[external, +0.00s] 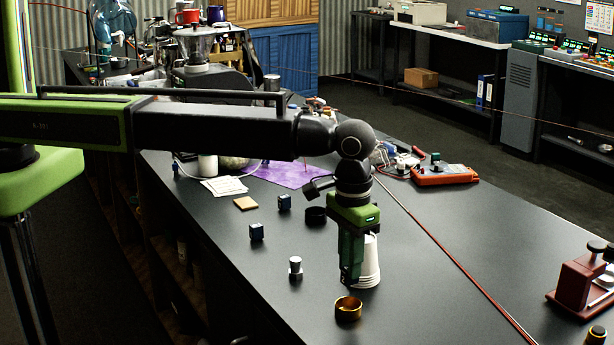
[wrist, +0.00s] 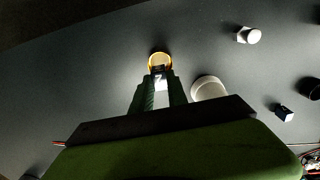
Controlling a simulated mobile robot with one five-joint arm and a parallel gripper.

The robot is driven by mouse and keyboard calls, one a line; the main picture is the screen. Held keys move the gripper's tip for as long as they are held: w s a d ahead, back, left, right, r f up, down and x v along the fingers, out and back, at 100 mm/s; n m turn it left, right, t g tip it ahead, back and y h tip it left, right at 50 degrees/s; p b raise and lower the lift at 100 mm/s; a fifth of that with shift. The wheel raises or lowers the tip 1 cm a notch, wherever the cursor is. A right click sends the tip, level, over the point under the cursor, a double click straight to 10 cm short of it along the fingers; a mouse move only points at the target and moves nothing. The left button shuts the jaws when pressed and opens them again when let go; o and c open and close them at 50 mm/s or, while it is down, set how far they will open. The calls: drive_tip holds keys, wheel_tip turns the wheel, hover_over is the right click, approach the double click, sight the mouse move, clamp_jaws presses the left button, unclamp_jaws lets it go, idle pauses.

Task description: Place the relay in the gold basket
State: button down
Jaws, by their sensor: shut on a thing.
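My gripper (external: 350,278) points down over the black bench, just behind the gold basket (external: 348,308). In the wrist view its fingers (wrist: 159,88) are shut on a small block with a pale face and dark marks, which looks like the relay (wrist: 160,77). The relay is hidden by the fingers in the external view. In the wrist view the gold basket (wrist: 160,60) lies right beyond the fingertips, and the relay overlaps its near rim. I cannot tell the relay's height above the basket.
A white cup stack (external: 369,262) stands close beside my gripper, on its right. A silver-topped cylinder (external: 295,268), blue blocks (external: 256,232) (external: 284,202) and a black ring (external: 315,215) stand to the left and behind. The bench right of the cups is mostly clear.

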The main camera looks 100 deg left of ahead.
wheel_tip(320, 180, down, 7)
drive_tip(key=b, duration=0.5)
drive_tip(key=shift+r+b, duration=0.1)
drive_tip(key=shift+b, duration=0.2)
drive_tip(key=shift+r, duration=0.1)
drive_tip(key=c, duration=1.2)
unclamp_jaws()
drive_tip(key=shift+c, duration=0.2)
wheel_tip(320, 180, up, 7)
drive_tip(key=p, duration=0.7)
drive_tip(key=shift+r+p, duration=0.2)
drive_tip(key=shift+p, duration=0.1)
drive_tip(key=shift+f, duration=0.25)
